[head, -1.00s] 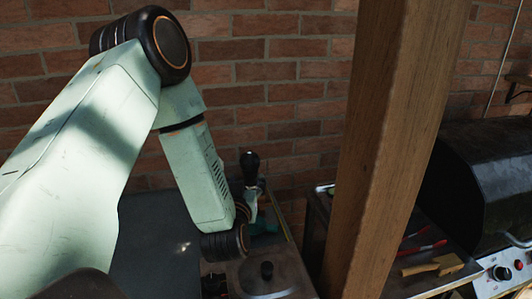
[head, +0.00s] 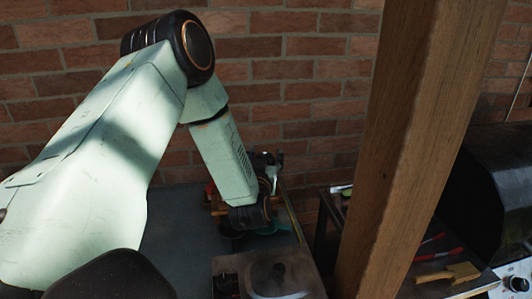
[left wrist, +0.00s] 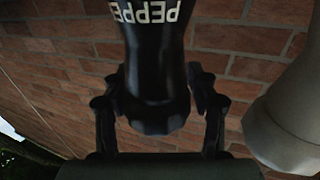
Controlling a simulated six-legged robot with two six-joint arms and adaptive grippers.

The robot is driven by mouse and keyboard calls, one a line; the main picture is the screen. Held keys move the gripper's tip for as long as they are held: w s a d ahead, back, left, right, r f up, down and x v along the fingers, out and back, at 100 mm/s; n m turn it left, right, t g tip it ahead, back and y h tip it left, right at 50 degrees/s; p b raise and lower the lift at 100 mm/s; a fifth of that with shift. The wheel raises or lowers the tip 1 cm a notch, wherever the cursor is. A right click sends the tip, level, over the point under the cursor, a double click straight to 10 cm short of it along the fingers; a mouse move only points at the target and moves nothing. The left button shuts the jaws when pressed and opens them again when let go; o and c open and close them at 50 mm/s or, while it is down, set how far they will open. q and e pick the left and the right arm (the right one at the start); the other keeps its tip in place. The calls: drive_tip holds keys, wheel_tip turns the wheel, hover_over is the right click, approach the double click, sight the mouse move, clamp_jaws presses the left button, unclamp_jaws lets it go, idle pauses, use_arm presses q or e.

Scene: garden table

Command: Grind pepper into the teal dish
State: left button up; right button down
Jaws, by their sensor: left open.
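The black pepper mill (left wrist: 155,55) fills the middle of the left wrist view, its white lettering upside down there. My left gripper (left wrist: 152,80) is open, with one finger on each side of the mill. I cannot tell whether either finger touches it. In the head view my left gripper (head: 268,172) is small and mostly hidden behind my forearm, and the mill cannot be made out clearly. The teal dish (head: 275,228) shows only in part, low beside my left wrist. My right gripper is in neither view.
A brown box-like thing (head: 225,264) stands in front of the dish. The dark table top (head: 180,235) is bare to the left. A wooden post (head: 420,150) rises on the right, with a black grill (head: 495,190) beyond it. A brick wall closes the back.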

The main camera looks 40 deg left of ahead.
use_arm(q)
drive_tip(key=shift+w+a+f, duration=0.1)
drive_tip(key=shift+w+a, duration=0.2)
drive_tip(key=shift+w, duration=0.3)
drive_tip(key=shift+s+d+r, duration=0.2)
drive_tip(key=shift+d, duration=0.1)
drive_tip(key=shift+w+a+f, duration=0.15)
drive_tip(key=shift+a, duration=0.1)
drive_tip(key=c, duration=1.2)
drive_tip(key=shift+o, duration=0.2)
